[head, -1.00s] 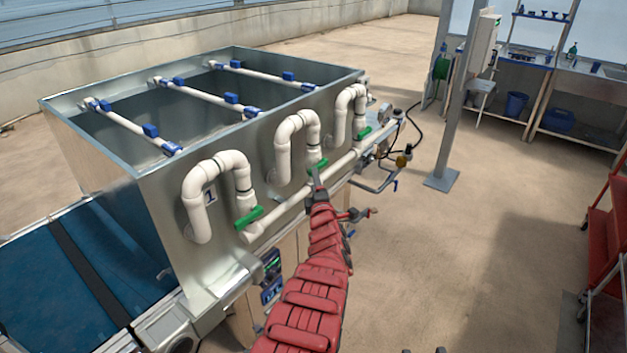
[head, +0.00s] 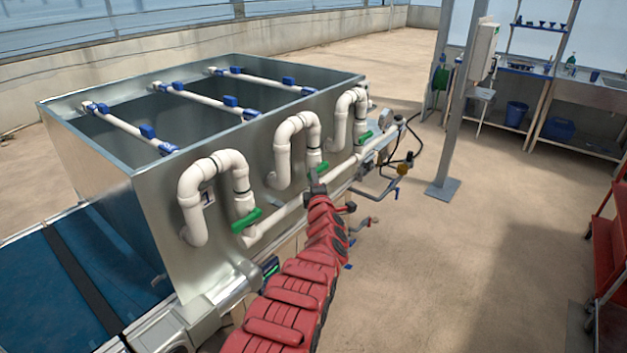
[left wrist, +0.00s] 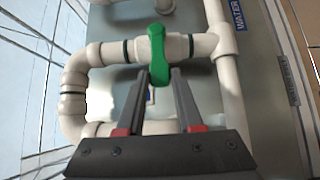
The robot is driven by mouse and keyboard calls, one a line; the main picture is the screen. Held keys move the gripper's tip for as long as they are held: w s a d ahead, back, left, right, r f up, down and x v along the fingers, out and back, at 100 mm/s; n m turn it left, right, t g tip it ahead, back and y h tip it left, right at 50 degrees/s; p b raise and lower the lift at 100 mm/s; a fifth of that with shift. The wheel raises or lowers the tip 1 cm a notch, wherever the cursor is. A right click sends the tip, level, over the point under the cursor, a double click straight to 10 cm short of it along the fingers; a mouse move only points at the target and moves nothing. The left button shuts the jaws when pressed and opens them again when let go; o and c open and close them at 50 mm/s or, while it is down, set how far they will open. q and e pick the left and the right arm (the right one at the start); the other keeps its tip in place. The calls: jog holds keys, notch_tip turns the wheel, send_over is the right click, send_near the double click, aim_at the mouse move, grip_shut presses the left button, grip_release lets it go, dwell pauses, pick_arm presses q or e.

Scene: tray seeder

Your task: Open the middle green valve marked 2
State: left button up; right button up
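The middle green valve handle (head: 318,168) sits on the middle white pipe loop at the tank's front wall. In the left wrist view the green handle (left wrist: 157,55) lies across its white pipe. My left gripper (head: 317,183) is at this valve, on the red arm. In the left wrist view its two grey fingers (left wrist: 160,76) are apart, with the tips on either side of the handle's near end. Whether they touch it is hard to tell. I cannot read a number 2 on the wall. My right gripper is out of view.
Another green valve (head: 246,221) is on the near pipe loop by the label 1, and a third (head: 365,137) is on the far loop. A white supply pipe (head: 283,217) runs below the valves. A grey post (head: 458,110) and red cart (head: 607,245) stand right, with open floor between.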

pick_arm(q)
grip_shut()
jog(key=shift+f, duration=0.1)
dwell(1.0)
